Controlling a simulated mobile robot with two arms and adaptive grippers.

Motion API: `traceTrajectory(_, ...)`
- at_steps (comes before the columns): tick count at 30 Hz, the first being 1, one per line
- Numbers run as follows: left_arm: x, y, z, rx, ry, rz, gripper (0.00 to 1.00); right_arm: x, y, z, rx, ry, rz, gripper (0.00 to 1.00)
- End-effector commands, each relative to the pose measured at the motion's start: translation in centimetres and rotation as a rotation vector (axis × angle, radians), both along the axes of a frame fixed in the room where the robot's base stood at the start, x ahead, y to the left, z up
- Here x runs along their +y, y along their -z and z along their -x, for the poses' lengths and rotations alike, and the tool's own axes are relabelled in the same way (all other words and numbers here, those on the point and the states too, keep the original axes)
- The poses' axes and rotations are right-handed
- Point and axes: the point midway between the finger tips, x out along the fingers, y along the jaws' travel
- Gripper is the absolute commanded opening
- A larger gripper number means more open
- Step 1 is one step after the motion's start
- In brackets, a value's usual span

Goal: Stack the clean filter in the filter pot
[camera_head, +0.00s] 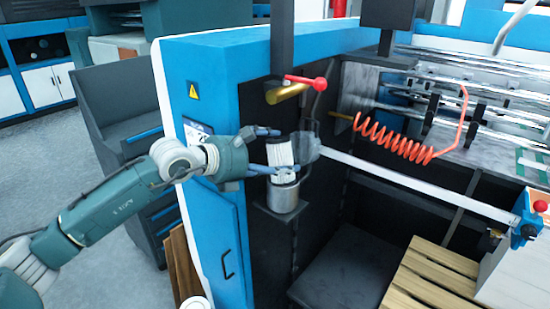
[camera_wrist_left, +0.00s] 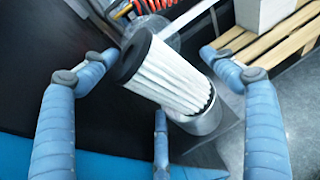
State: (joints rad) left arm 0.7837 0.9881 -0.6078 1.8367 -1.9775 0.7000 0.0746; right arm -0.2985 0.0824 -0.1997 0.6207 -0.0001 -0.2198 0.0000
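The clean filter (camera_head: 279,154) is a white pleated cylinder with a black end cap. It stands in the mouth of the metal filter pot (camera_head: 284,198), which sits on a small dark bracket at the machine's side. The wrist view shows the filter (camera_wrist_left: 165,72) with its far end at the pot (camera_wrist_left: 208,122); how deep it sits is hidden. My left gripper (camera_head: 268,151) is at the filter, its blue fingers spread around it. In the wrist view the fingers (camera_wrist_left: 150,85) stand apart from the filter, with visible gaps. My right gripper is not in view.
A translucent rounded part (camera_head: 306,147) is close behind the filter. A red-handled valve (camera_head: 305,81) is above and a coiled orange hose (camera_head: 410,147) to the right. The blue machine panel (camera_head: 215,110) is close by my left arm. A wooden pallet (camera_head: 430,275) lies lower right.

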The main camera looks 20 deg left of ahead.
Motion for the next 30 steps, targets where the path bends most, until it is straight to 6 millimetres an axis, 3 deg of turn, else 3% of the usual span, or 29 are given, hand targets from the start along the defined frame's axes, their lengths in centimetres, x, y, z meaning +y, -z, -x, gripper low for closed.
traceTrajectory(5, 0.2, 0.5, 0.5, 0.006, 0.002, -0.002, 0.82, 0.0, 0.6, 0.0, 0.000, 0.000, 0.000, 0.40)
traceTrajectory(21, 4.4, 0.8, 7.0, 0.000, -0.003, -0.004, 0.82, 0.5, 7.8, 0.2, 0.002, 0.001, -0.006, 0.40)
traceTrajectory(30, 4.8, -0.2, 8.1, -0.002, 0.000, 0.000, 0.82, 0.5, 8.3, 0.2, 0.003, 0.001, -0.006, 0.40)
